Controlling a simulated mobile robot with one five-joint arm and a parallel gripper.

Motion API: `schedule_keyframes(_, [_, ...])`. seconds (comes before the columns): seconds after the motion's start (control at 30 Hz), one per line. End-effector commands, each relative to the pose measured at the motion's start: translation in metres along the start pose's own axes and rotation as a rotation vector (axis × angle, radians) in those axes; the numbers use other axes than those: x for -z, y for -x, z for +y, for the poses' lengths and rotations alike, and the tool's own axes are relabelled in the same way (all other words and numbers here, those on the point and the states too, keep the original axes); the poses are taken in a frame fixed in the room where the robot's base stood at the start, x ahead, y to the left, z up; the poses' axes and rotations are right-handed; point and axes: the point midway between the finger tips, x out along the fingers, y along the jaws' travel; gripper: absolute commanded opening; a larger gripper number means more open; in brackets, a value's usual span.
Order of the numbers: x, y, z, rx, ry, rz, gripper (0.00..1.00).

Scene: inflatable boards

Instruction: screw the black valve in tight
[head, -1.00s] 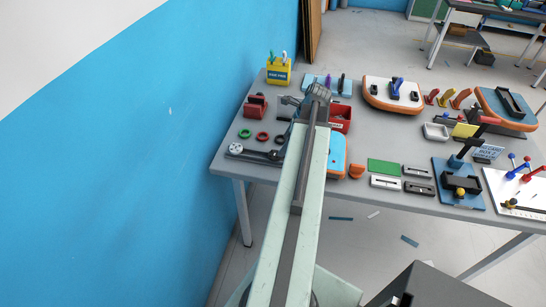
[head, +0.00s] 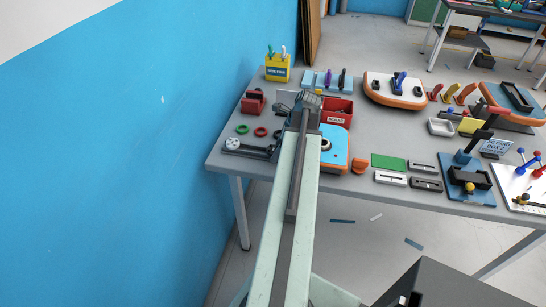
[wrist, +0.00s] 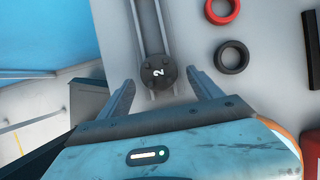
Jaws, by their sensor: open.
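My gripper (head: 308,103) reaches over the left part of the grey table. In the wrist view my gripper (wrist: 159,80) is open. A black disc marked 2 (wrist: 157,72) on the end of a grey bar shows between its fingers; I cannot tell its height relative to them. A blue board with an orange edge (head: 337,152) lies right of my arm. A dark round fitting (head: 325,144) on it is partly hidden by the arm. I cannot tell whether this is the black valve.
A black ring (wrist: 231,57) and a red ring (wrist: 222,8) lie right of the disc. A red bin (head: 338,112), a yellow pen box (head: 278,68) and a red block (head: 254,102) stand near. The blue wall is close on the left.

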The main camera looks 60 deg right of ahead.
Motion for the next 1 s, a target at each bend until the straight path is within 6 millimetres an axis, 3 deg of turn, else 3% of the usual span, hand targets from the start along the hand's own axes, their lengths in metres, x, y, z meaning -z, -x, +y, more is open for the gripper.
schedule_keyframes(0.03, [0.000,0.001,0.000,0.000,0.000,0.000,0.71])
schedule_keyframes(0.27, [0.000,0.001,0.000,0.000,0.000,0.000,0.09])
schedule_keyframes(0.63, [-0.004,0.011,0.000,0.001,-0.001,0.000,0.09])
schedule_keyframes(1.0, [-0.032,0.079,0.000,0.001,-0.001,0.000,0.09])
